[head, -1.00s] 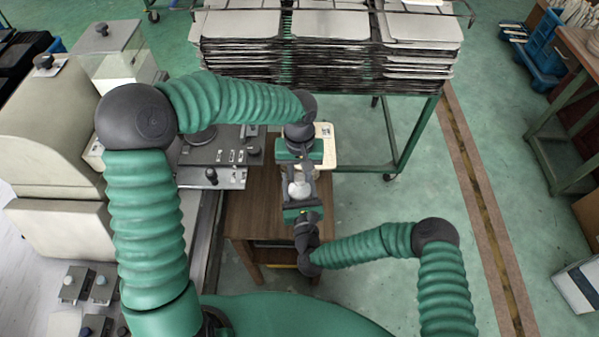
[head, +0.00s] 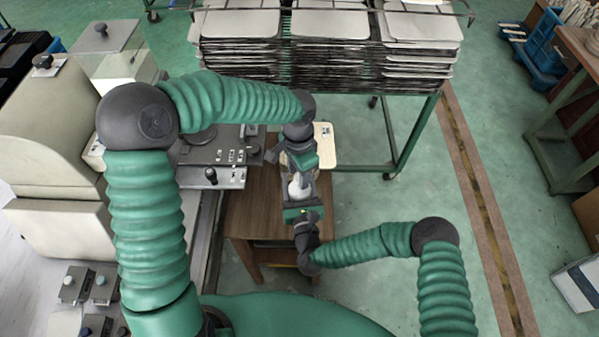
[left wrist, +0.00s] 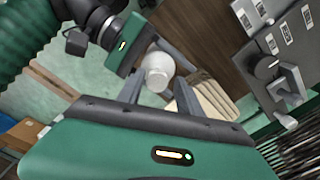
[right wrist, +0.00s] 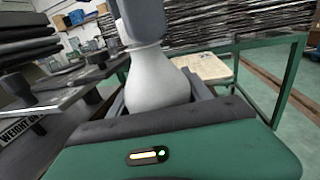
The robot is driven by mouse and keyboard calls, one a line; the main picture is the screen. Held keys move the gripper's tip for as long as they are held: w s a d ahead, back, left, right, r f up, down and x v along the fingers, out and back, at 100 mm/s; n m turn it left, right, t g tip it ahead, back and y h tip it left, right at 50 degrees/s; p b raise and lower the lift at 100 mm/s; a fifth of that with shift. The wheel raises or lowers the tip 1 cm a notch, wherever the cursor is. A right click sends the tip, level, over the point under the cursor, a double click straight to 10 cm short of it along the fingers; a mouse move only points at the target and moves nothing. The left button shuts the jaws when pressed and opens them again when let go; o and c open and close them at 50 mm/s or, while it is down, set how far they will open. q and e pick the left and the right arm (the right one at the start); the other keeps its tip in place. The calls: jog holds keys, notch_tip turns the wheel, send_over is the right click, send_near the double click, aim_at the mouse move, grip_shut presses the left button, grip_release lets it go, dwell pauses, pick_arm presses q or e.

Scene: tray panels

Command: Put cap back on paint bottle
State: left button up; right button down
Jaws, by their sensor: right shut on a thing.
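A white paint bottle (head: 299,187) stands roughly upright between my two grippers. It is large in the right wrist view (right wrist: 157,82), between the fingers of my right gripper (head: 301,199), which is shut on it. My left gripper (head: 298,168) is just beyond the bottle. In the left wrist view its two fingers (left wrist: 160,92) are spread, with the white bottle top (left wrist: 157,72) showing between them and a gap on each side. A grey part covers the bottle's upper end in the right wrist view. I cannot make out a separate cap.
A brown wooden table (head: 262,205) lies below the grippers, with a pale board (head: 325,148) at its far side. A grey machine (head: 60,165) with a metal ledge is on the left. A rack of stacked trays (head: 330,55) stands behind. Open floor lies to the right.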

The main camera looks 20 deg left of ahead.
pick_arm(q)
jog(key=shift+o, duration=0.6)
jog(key=shift+d, duration=0.1)
pick_arm(e)
jog(key=shift+r, duration=0.1)
jog(key=shift+a, duration=0.1)
pick_arm(q)
notch_tip(320, 180, up, 12)
jog(key=shift+w, duration=0.1)
pick_arm(e)
jog(key=shift+c, duration=1.9)
grip_release()
pick_arm(q)
jog(key=shift+f, duration=0.1)
